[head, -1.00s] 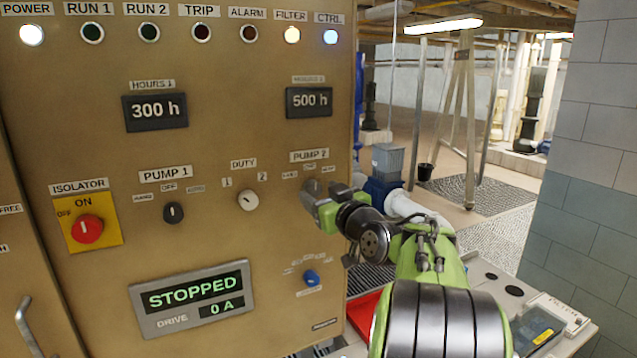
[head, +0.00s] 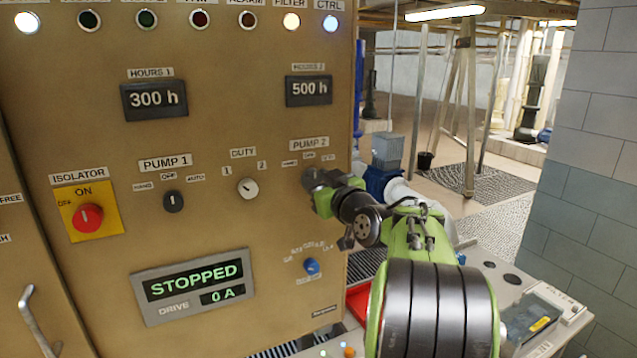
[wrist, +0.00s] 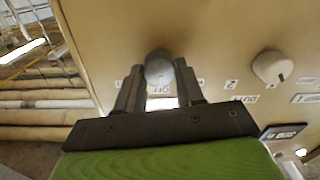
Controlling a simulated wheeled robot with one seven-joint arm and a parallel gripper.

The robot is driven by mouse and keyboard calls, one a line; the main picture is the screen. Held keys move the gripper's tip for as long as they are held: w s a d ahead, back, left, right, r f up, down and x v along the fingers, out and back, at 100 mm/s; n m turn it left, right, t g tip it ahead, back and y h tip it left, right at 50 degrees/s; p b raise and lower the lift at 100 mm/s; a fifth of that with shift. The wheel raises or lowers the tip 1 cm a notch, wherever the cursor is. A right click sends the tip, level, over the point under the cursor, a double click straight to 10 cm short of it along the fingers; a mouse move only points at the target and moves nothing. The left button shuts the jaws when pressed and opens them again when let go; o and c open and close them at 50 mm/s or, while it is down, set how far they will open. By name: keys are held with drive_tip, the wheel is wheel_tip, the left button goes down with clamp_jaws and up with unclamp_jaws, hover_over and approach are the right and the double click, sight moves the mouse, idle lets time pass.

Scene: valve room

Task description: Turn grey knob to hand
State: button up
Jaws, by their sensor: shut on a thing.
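The grey knob (wrist: 158,68) is under the PUMP 2 label (head: 310,143) on the tan control panel. In the wrist view it sits between the two fingertips of my gripper (wrist: 158,78), which is shut on it. An upside-down OFF label (wrist: 158,88) shows close beside the knob, between the fingers. The knob's pointer is too unclear to read. In the head view my gripper (head: 313,180) is at the panel below the HAND, OFF and AUTO labels and hides the knob.
The DUTY knob (head: 248,188), the dark PUMP 1 knob (head: 173,201) and the red isolator (head: 88,218) are to the left. A blue knob (head: 311,267) is just below my gripper. A tiled wall (head: 590,170) stands at the right.

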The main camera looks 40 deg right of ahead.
drive_tip(key=shift+f+b, duration=0.15)
drive_tip(key=shift+b, duration=0.2)
drive_tip(key=n+b, duration=0.8)
drive_tip(key=b, duration=0.2)
drive_tip(key=shift+n, duration=0.3)
drive_tip(key=o, duration=1)
drive_tip(key=shift+o, duration=0.2)
